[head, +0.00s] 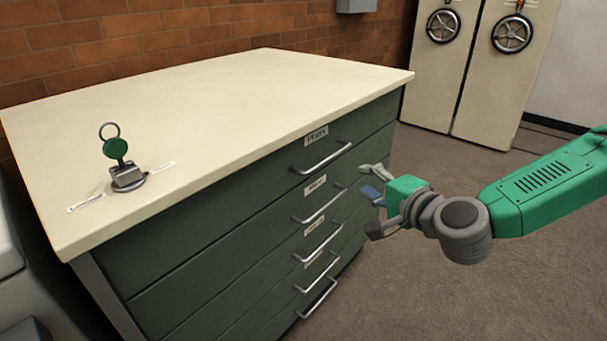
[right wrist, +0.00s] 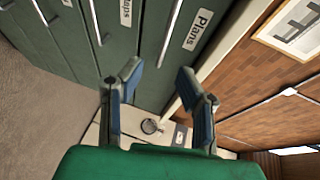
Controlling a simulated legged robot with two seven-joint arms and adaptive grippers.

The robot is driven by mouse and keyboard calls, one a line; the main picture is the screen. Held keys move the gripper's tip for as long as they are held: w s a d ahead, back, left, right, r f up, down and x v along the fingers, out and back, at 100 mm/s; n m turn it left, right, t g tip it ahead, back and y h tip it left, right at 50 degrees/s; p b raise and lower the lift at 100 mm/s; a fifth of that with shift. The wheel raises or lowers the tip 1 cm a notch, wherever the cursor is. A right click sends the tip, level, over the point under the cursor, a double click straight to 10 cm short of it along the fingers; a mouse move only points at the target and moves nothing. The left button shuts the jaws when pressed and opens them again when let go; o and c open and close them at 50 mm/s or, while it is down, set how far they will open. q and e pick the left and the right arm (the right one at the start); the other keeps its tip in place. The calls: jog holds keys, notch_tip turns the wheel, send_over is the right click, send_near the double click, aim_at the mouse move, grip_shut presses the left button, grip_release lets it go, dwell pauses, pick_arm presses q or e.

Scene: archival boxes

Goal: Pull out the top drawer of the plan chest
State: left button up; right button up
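The plan chest (head: 225,105) has a cream top and a dark green front with a column of drawers, all of which look shut. The top drawer (head: 245,195) bears a "Plans" label and a silver bar handle (head: 322,158); this handle (right wrist: 169,32) also shows in the right wrist view. My right gripper (head: 369,197) is open and empty, in front of the chest and to the right of the top handle, apart from it. In the right wrist view its two fingers (right wrist: 159,77) are spread, with the top handle beyond the gap. My left gripper is out of view.
A second drawer labelled "Maps" has its handle (head: 318,205) just below. A keyed device with a green tag (head: 116,148) stands on the chest top. Cream cabinets with handwheels (head: 512,34) stand at the back. The floor (head: 430,300) right of the chest is clear.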

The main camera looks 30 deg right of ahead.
aim_at(329, 159)
jog(key=b+x, duration=0.1)
jog(key=x, duration=0.3)
jog(key=b+x, duration=0.2)
jog(key=x, duration=0.3)
jog(key=r+b+x, duration=0.1)
jog(key=x, duration=0.4)
jog(key=shift+a, duration=0.4)
jog(key=shift+d, duration=0.1)
grip_shut()
